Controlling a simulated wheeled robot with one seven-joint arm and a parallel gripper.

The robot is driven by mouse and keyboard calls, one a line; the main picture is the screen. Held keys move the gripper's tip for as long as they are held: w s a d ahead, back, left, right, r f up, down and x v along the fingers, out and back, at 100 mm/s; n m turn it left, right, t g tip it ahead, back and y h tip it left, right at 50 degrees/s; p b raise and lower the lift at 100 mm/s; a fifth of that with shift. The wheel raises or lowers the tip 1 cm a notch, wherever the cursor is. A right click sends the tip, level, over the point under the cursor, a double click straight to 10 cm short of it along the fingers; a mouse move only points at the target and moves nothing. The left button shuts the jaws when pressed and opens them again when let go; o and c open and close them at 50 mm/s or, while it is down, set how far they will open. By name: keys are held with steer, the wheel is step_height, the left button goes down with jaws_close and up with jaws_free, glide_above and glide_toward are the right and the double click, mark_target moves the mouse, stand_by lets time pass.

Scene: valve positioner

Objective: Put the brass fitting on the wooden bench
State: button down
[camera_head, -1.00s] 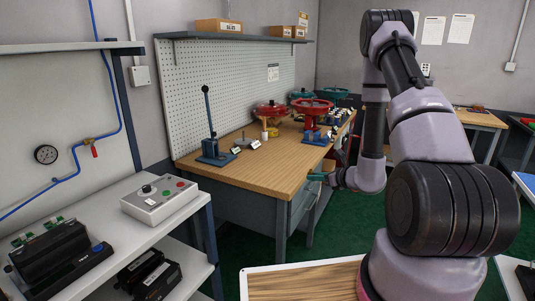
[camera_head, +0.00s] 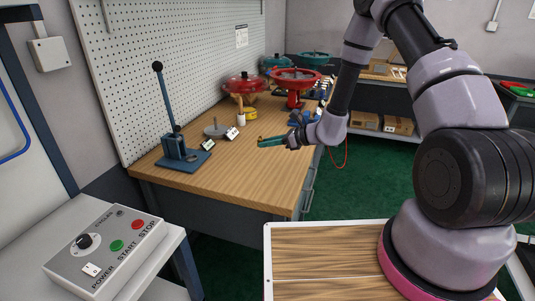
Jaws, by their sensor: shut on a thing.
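The wooden bench (camera_head: 235,183) has a light wood-grain top and stands along the pegboard wall, left of my arm. My gripper (camera_head: 264,142) has green fingers pointing left, above the bench top near its right side. It is shut on the brass fitting (camera_head: 261,139), of which only a tiny brownish bit shows at the fingertips. Most of the fitting is hidden or too small to make out. I cannot tell the exact height of the fitting above the wood.
A blue lever press (camera_head: 183,157) stands at the bench's left. Small labelled blocks (camera_head: 232,133) and a grey round base (camera_head: 215,130) lie behind it. Red valves (camera_head: 294,80) crowd the far end. The front middle of the bench is clear. A control box (camera_head: 105,245) sits front left.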

mark_target(260, 173)
steer(key=a, duration=0.1)
steer(key=s+a+g, duration=0.1)
steer(key=a, duration=0.1)
steer(key=shift+n, duration=0.4)
step_height(260, 173, down, 10)
steer(key=shift+r, duration=0.1)
steer(key=c, duration=0.7)
jaws_free()
steer(key=shift+f, duration=0.2)
steer(key=shift+r, duration=0.15)
